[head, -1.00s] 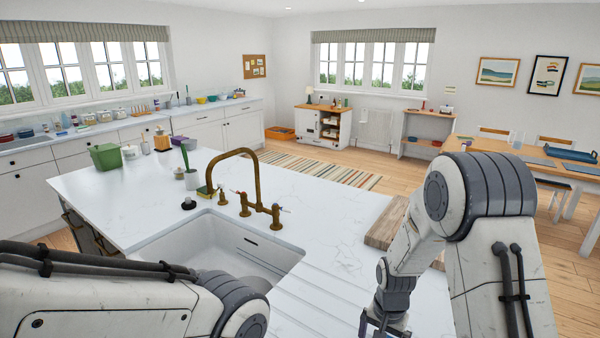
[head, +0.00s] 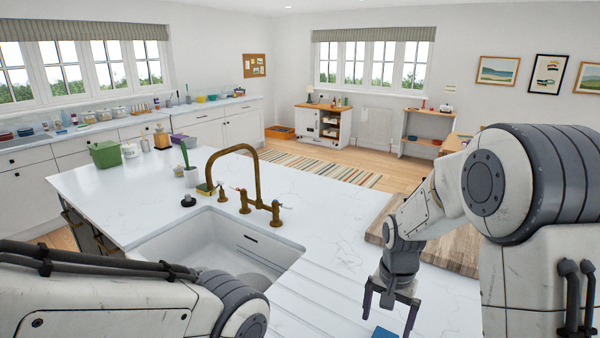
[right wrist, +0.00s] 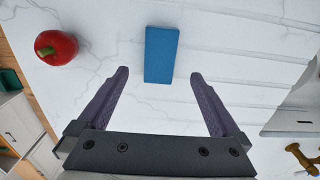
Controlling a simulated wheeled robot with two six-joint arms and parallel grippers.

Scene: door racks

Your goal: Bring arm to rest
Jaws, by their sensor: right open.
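My right gripper (head: 390,312) is open above the white counter, right of the sink, with nothing between its fingers. In the right wrist view its two purple fingers (right wrist: 160,82) are spread apart. A blue block (right wrist: 161,55) lies on the counter just beyond the fingertips, apart from them; its edge also shows at the bottom of the head view (head: 384,333). My left arm comes in at the lower left of the head view, but its gripper is outside the picture.
A red apple-like object (right wrist: 56,47) lies on the counter near the blue block. A wooden board (head: 455,250) lies behind my right arm. The sink (head: 200,240) and brass tap (head: 258,180) are left of my right gripper. The counter's middle is clear.

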